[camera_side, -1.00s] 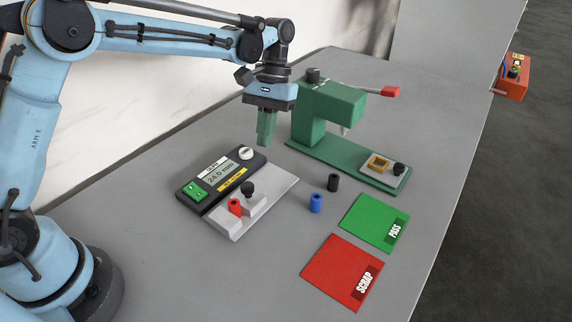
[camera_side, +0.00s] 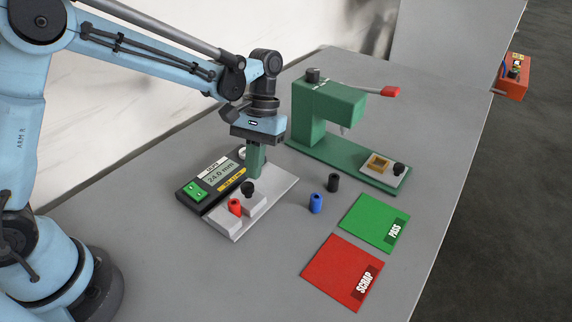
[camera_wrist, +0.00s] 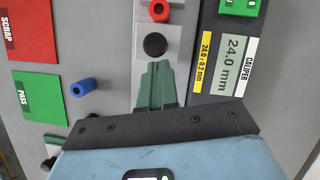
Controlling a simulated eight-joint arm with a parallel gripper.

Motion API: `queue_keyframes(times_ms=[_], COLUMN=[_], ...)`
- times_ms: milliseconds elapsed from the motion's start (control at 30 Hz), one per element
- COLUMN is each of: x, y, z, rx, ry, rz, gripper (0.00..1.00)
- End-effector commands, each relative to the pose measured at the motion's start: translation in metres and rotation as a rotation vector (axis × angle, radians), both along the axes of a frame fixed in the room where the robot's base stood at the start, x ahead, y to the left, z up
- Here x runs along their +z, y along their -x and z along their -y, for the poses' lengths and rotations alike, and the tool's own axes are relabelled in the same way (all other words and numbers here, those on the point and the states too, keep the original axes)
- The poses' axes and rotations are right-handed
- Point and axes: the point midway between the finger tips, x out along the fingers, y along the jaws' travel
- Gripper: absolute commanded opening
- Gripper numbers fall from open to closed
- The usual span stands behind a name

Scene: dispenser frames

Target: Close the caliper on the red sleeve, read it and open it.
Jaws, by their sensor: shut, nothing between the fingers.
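The caliper (camera_side: 222,228) is a light plate with a dark display unit along its side. Its screen (camera_wrist: 231,62) reads 24.0 mm, beside a yellow label reading 24.0 ± 0.2 mm. The red sleeve (camera_side: 235,206) stands upright on the plate between grey blocks; it shows at the top edge of the wrist view (camera_wrist: 159,10). A black knob (camera_side: 247,189) sits on the sliding block (camera_wrist: 143,29). My gripper (camera_side: 256,176) is shut and empty, low over the plate beside the knob, on the side away from the sleeve. I cannot tell whether its fingers (camera_wrist: 156,70) touch the knob.
A blue sleeve (camera_side: 316,203) and a black sleeve (camera_side: 333,182) stand right of the caliper. A green PASS mat (camera_side: 370,218) and a red SCRAP mat (camera_side: 335,268) lie nearby. A green press (camera_side: 305,120) with a red-tipped lever stands behind.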

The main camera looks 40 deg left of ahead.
Motion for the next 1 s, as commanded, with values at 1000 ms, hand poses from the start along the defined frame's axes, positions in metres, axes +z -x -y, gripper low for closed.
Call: queue_keyframes(times_ms=[1000], x=[0.029], y=[-0.044], z=[-0.012], rx=[0.003], ry=[-0.005], rz=[0.004], gripper=[0.00])
